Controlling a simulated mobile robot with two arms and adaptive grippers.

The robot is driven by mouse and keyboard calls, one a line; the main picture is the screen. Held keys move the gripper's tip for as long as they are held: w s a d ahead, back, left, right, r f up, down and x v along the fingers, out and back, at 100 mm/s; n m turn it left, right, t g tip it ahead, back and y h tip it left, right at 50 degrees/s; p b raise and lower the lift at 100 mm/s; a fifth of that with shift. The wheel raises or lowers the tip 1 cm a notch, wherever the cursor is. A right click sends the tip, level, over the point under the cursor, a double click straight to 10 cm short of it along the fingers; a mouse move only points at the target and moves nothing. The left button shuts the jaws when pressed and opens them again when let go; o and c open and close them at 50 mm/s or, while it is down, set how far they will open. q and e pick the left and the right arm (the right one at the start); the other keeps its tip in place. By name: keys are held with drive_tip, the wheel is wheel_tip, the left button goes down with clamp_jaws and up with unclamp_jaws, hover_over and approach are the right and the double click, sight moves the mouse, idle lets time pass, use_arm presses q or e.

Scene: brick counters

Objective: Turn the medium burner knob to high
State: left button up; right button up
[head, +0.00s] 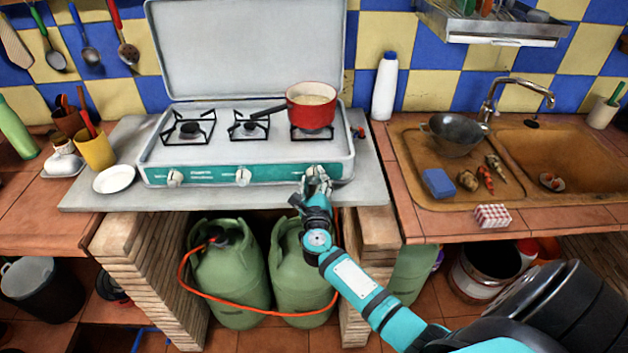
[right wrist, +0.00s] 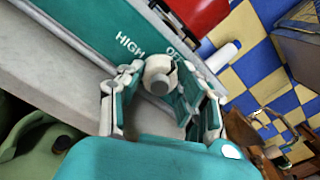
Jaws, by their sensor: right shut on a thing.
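The stove (head: 245,148) has a teal front panel with three white knobs: a left knob (head: 175,178), a middle knob (head: 243,176) and a right knob (head: 314,170). My right gripper (head: 317,182) is at the right knob and partly covers it. In the right wrist view, the fingers of my right gripper (right wrist: 160,84) are around the white knob (right wrist: 159,70), closed on its sides. The words HIGH and OFF show on the panel beside it. I cannot make out the knob's pointer. My left gripper is not in view.
A red pot (head: 311,115) stands on the right burner; the left burner (head: 188,130) and middle burner (head: 249,127) are bare. A white bottle (head: 385,88) stands right of the stove. Green gas cylinders (head: 229,280) with an orange hose stand below.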

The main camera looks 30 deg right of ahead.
drive_tip(key=shift+n, duration=0.3)
drive_tip(key=n+p, duration=0.2)
drive_tip(key=n, duration=0.1)
drive_tip(key=shift+r+n+p, duration=0.1)
drive_tip(key=shift+n+p, duration=0.2)
drive_tip(key=shift+p, duration=0.1)
drive_tip(key=n+p, duration=0.2)
drive_tip(key=n, duration=0.2)
drive_tip(key=shift+n, duration=0.3)
drive_tip(key=n+p, duration=0.2)
drive_tip(key=n, duration=0.2)
drive_tip(key=shift+a, duration=0.1)
drive_tip(key=shift+f+n+p, duration=0.2)
drive_tip(key=shift+n+p, duration=0.65)
drive_tip(key=shift+n, duration=1.65)
drive_tip(key=o, duration=1.1)
drive_tip(key=shift+o, duration=0.2)
